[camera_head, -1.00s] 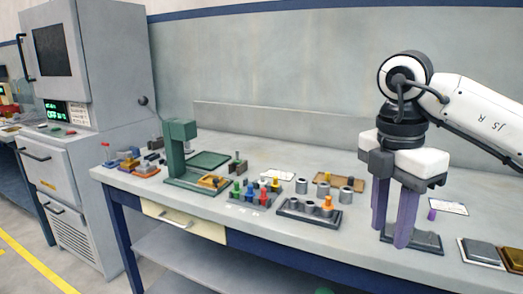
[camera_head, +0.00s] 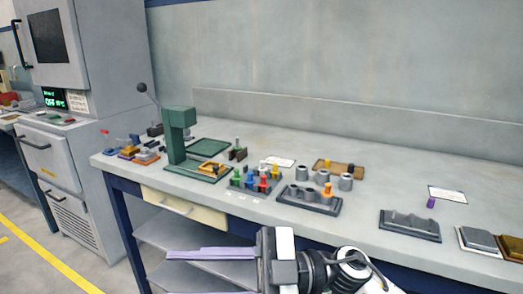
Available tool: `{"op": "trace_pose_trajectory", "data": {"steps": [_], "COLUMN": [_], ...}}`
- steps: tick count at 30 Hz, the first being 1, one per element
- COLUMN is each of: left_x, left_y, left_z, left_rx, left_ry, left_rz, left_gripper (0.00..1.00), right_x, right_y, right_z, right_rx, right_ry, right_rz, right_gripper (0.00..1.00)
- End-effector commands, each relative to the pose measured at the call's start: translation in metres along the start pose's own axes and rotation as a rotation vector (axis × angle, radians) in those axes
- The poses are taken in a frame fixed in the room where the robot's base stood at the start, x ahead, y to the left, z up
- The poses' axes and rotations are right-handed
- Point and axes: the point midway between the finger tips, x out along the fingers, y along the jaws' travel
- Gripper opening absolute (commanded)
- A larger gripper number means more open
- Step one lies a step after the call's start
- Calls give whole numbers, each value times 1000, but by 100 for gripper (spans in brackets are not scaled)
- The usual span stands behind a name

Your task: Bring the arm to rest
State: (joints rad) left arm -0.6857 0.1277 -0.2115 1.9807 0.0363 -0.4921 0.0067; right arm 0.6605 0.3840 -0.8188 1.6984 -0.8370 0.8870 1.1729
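My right gripper (camera_head: 180,254) is low in front of the bench, its purple fingers pointing left in front of the lower shelf. The fingers show nearly edge-on, one behind the other, so their gap is hidden. No held object shows at them. It is apart from the bench top and the things on it. My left gripper is out of view.
On the bench (camera_head: 345,229) stand a green press (camera_head: 179,145), a rack of coloured pegs (camera_head: 250,184), a rack with grey cylinders (camera_head: 309,204), a dark rack (camera_head: 409,226) and a small purple piece (camera_head: 431,202). A grey cabinet (camera_head: 75,120) stands left.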

Motion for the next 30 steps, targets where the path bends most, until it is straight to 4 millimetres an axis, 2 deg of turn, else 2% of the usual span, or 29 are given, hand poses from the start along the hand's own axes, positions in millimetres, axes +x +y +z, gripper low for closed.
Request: {"op": "trace_pose_trajectory", "data": {"steps": [2, 5, 6, 8, 11, 12, 14, 15, 17, 19, 21, 24, 27, 30], "left_x": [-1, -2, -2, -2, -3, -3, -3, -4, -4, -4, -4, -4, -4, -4], "left_y": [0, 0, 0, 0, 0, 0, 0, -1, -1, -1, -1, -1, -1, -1], "left_z": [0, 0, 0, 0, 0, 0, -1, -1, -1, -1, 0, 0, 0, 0], "left_rx": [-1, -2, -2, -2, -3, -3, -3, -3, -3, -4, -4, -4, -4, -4], "left_ry": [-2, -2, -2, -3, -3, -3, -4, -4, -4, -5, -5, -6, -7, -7], "left_rz": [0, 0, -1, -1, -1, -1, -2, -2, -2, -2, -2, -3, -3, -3], "left_gripper": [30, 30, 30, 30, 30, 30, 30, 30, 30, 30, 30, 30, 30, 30], "right_x": [-9, -39, -55, -83, -135, -156, -183, -200, -223, -246, -264, -281, -291, -295], "right_y": [16, 34, 36, 34, 11, -5, -34, -55, -92, -138, -185, -245, -291, -314], "right_z": [6, 27, 40, 64, 109, 126, 150, 164, 181, 197, 206, 211, 210, 207], "right_rx": [41, 93, 124, 177, 286, 335, 410, 460, 540, 633, 727, 844, 936, 981], "right_ry": [41, 16, -15, -81, -241, -314, -425, -500, -613, -743, -862, -1003, -1102, -1150], "right_rz": [234, 519, 628, 783, 1006, 1077, 1160, 1203, 1252, 1287, 1302, 1294, 1273, 1258], "right_gripper": [32, 32, 32, 32, 32, 32, 32, 32, 32, 32, 32, 32, 32, 32]}}
